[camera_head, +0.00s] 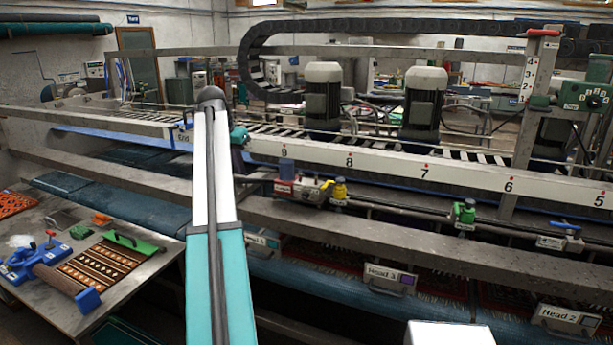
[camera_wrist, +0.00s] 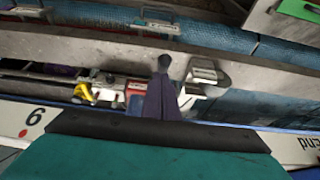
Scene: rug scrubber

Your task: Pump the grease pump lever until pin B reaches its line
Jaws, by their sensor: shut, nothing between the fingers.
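My gripper (camera_wrist: 164,82) is at the centre of the wrist view, its dark fingers together with nothing between them. A dark rounded knob shows at their tip; I cannot tell whether it is the pump lever's end or whether they touch. A grey metal fitting (camera_wrist: 207,74) with a rounded body, possibly the pump, is just right of the fingertips. A red-and-white block (camera_wrist: 135,92) is beside them on the left; it also shows on the lower rail in the head view (camera_head: 284,188). My arm partly covers this area there. Pin B and its line cannot be made out.
A yellow valve (camera_head: 339,190) and a green valve (camera_head: 465,212) sit along the pipe to the right. A numbered white rail (camera_head: 387,166) runs above. A green unit (camera_head: 583,96) with small labels is at far right. A workbench (camera_head: 58,212) with rug pieces stands left.

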